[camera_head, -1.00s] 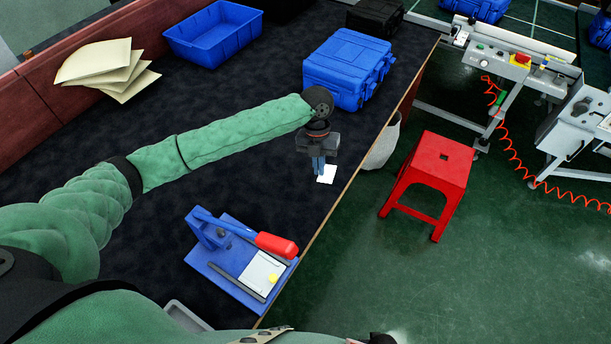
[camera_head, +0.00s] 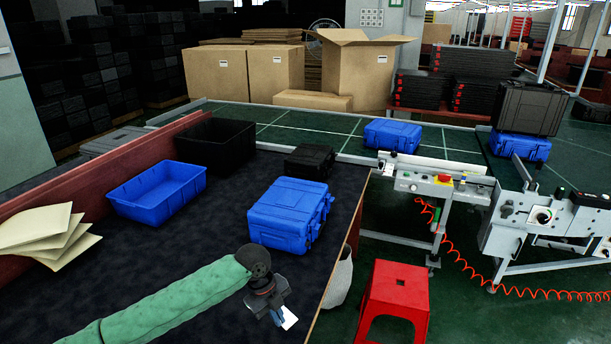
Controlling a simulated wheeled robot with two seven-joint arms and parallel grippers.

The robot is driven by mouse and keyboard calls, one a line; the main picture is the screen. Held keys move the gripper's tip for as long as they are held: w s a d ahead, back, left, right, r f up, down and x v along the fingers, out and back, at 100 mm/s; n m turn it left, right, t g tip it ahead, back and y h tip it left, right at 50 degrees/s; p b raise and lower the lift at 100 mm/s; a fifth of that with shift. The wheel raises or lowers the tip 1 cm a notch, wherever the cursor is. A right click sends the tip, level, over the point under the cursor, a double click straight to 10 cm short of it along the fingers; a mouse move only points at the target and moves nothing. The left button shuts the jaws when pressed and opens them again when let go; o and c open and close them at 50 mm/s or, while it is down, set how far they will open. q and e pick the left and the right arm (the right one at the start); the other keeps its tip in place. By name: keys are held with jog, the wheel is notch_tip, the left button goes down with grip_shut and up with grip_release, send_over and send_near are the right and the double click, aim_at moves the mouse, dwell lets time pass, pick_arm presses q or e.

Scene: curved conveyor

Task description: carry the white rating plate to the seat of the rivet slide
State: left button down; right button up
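The white rating plate (camera_head: 289,317) shows as a small white patch near the bottom edge of the head view, on the dark table top or just above it. My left gripper (camera_head: 277,318) points down right at the plate's left side, and its fingertips overlap the plate in the picture. Whether the fingers grip the plate or only stand beside it is too small to tell. The rivet slide is outside the view now. My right gripper is not in view.
A blue case (camera_head: 290,215) stands on the table behind my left gripper. A blue open bin (camera_head: 157,192), a black bin (camera_head: 216,144) and paper sheets (camera_head: 48,236) lie farther left and back. A red stool (camera_head: 394,300) stands off the table's right edge.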

pick_arm(q)
jog(key=n, duration=0.2)
jog(key=n+t, duration=0.1)
jog(key=n, duration=0.2)
jog(key=shift+w+a+r+n+t, duration=0.1)
jog(key=shift+w+r+n+t, duration=0.05)
jog(key=shift+r+n+t, duration=0.15)
jog(key=n, duration=0.2)
jog(key=n+t, duration=0.1)
jog(key=n, duration=0.1)
jog(key=shift+w+r, duration=0.15)
jog(key=shift+r, duration=0.15)
jog(key=n, duration=0.2)
jog(key=shift+w+a+r+n+t+y, duration=0.15)
jog(key=shift+r+n+t+y, duration=0.15)
jog(key=shift+r, duration=0.1)
jog(key=a+r+n+y, duration=0.5)
jog(key=a+n, duration=0.4)
jog(key=n, duration=0.6)
jog(key=shift+t+h, duration=0.3)
jog(key=shift+h, duration=0.2)
jog(key=s+a, duration=0.1)
jog(key=a, duration=0.1)
jog(key=s+a+f, duration=0.1)
jog(key=s, duration=0.1)
jog(key=shift+s+a+f, duration=0.15)
jog(key=shift+s+a, duration=0.15)
jog(key=shift+a, duration=0.05)
